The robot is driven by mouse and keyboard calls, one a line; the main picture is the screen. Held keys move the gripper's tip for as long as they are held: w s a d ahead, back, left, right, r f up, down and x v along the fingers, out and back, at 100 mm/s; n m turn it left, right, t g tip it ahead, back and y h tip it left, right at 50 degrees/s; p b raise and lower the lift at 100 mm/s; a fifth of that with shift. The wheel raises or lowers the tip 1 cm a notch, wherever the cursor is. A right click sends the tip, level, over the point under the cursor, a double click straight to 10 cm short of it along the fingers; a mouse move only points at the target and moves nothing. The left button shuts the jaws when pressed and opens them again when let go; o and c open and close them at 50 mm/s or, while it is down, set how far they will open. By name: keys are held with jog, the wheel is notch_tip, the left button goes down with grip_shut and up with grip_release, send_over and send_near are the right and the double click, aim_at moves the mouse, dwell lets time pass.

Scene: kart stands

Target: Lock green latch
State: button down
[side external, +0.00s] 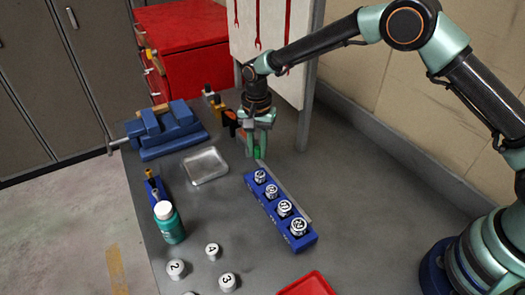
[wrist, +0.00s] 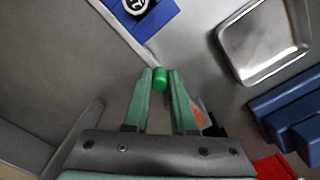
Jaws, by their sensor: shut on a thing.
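The green latch (wrist: 161,78) is a small green cylinder between my fingertips in the wrist view. My gripper (wrist: 160,76) is shut on it. In the side external view my gripper (side external: 257,148) points down at the far end of the blue rack (side external: 282,225), and the green latch (side external: 257,154) shows low between its fingers. A thin grey strip (side external: 290,199) runs along the rack's right side toward the latch. The rack holds several white numbered round pieces in a row. The wrist view shows the rack's blue end (wrist: 158,17) at the top. Whether the latch is locked I cannot tell.
A metal tray (side external: 205,166) lies left of my gripper. A blue vise (side external: 165,130) stands behind it. A teal bottle (side external: 169,223) and loose numbered white pieces (side external: 212,250) are at the front left. A red tray (side external: 307,285) is at the front. The table right of the rack is clear.

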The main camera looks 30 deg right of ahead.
aim_at(263, 165)
dwell(0.6)
jog(key=shift+s, duration=1.5)
jog(key=c, duration=1)
grip_release()
jog(key=shift+r, duration=0.15)
notch_tip(263, 165, up, 12)
